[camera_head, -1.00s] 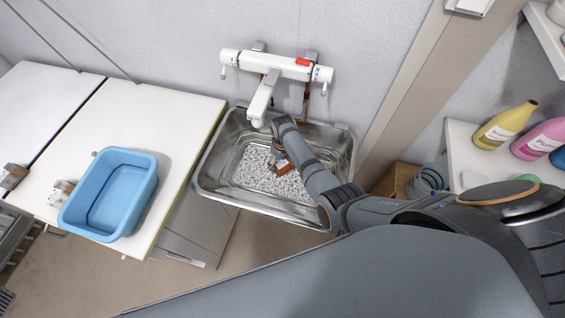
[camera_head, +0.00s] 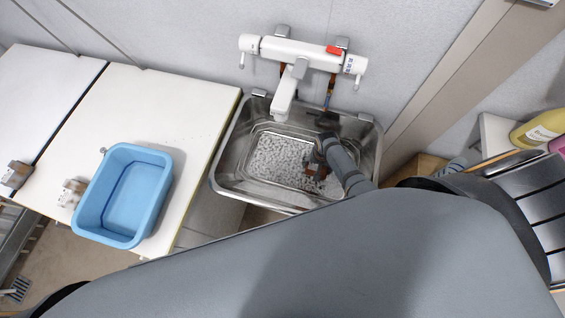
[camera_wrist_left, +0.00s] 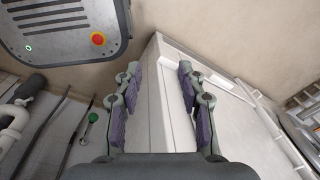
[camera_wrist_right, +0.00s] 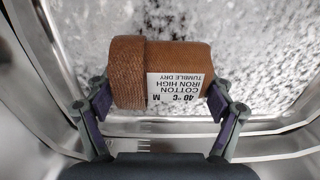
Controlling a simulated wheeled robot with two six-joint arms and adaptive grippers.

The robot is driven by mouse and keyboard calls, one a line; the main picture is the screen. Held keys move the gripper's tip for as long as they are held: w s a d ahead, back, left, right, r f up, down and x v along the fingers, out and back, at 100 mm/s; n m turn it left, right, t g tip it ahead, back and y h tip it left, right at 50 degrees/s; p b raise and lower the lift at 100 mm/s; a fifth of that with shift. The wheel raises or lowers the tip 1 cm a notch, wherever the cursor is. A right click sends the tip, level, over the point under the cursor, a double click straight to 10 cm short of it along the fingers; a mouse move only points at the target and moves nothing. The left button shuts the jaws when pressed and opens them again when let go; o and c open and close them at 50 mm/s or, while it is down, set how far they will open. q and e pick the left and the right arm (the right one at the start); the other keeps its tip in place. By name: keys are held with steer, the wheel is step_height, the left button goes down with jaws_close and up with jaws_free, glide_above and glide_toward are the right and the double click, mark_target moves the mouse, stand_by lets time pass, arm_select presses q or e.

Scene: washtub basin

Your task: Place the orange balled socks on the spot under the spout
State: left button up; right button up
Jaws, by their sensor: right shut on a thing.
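The orange balled socks (camera_wrist_right: 128,70), a brown-orange roll with a white care label, are between the fingers of my right gripper (camera_wrist_right: 162,108), which is shut on them. In the head view the socks (camera_head: 314,172) and the right gripper (camera_head: 318,160) are over the right part of the steel basin (camera_head: 228,172). The white spout (camera_head: 285,97) hangs over the basin's back, to the left of the socks. The spot under the spout is not clearly marked; foamy water covers the basin floor. My left gripper (camera_wrist_left: 155,105) is open and empty, away from the basin.
A blue tub (camera_head: 128,198) stands on the white counter (camera_head: 185,120) left of the basin. The white tap body (camera_head: 300,50) is on the wall above. A yellow bottle (camera_head: 540,128) is at the right. My right arm crosses the basin's right rim.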

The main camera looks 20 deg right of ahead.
steer(key=w+a, duration=0.1)
steer(key=w+a+b, duration=0.1)
steer(key=a, duration=0.1)
steer(key=w+a+f+b, duration=0.1)
steer(key=a, duration=0.1)
steer(key=shift+w+a, duration=0.2)
steer(key=shift+w, duration=0.1)
steer(key=b, duration=0.4)
glide_above(283, 166)
steer(key=s+d, duration=0.1)
steer(key=d, duration=0.1)
steer(key=shift+a+r, duration=0.1)
steer(key=shift+a, duration=0.15)
steer(key=shift+w+a+r, duration=0.15)
steer(key=shift+a, duration=0.15)
steer(key=shift+r, duration=0.1)
steer(key=shift+w+a+b, duration=0.35)
steer(key=shift+a, duration=0.15)
step_height(283, 166, down, 4)
steer(key=b, duration=0.4)
steer(key=shift+a, duration=0.1)
steer(key=shift+r, duration=0.3)
arm_select(q)
step_height(283, 166, down, 12)
steer(key=w, duration=0.2)
arm_select(e)
steer(key=shift+f, duration=0.1)
